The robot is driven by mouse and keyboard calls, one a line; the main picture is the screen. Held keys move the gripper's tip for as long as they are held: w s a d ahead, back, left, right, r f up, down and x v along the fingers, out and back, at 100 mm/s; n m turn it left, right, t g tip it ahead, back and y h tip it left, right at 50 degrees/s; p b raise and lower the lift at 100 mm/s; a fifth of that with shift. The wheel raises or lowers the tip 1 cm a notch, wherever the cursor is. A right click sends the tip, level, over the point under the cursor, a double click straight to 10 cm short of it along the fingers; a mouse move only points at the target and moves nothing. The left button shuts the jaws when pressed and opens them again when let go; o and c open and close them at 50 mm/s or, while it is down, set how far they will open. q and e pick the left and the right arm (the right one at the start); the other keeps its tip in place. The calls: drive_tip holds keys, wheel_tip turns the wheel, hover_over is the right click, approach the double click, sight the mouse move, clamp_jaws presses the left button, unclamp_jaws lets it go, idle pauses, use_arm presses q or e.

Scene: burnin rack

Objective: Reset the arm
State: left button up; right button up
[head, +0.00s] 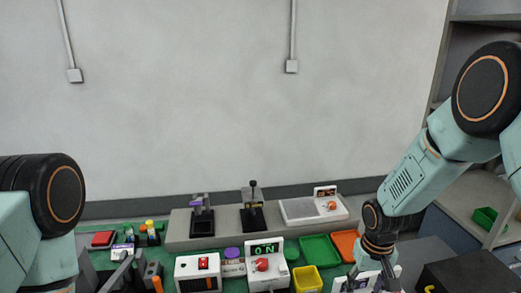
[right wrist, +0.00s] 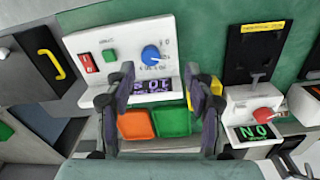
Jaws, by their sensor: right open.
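My right gripper (head: 376,281) is at the bottom right of the head view, past the orange tray, with its tips cut off by the frame edge. In the right wrist view my right gripper (right wrist: 160,90) is open, its two dark fingers apart and nothing held between them.
An orange tray (head: 346,246) and green tray (head: 318,250) lie left of my right gripper, near a yellow tray (head: 307,279). A white box (head: 265,273) has a red knob and a display reading ON. A grey raised ledge (head: 226,232) carries several fixtures along the wall.

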drive_tip(key=s+a+f+y, duration=0.1)
drive_tip(key=s+a+f, duration=0.2)
drive_tip(key=s+f, duration=0.35)
drive_tip(key=s+a+f, duration=0.3)
drive_tip(key=s+f, duration=0.1)
drive_tip(key=s, duration=2)
wheel_tip(320, 180, down, 17)
drive_tip(key=b, duration=1.7)
drive_tip(key=shift+w+f+n+h+b, duration=0.15)
drive_tip(key=shift+n+h+b, duration=0.2)
drive_tip(key=shift+n+h, duration=0.05)
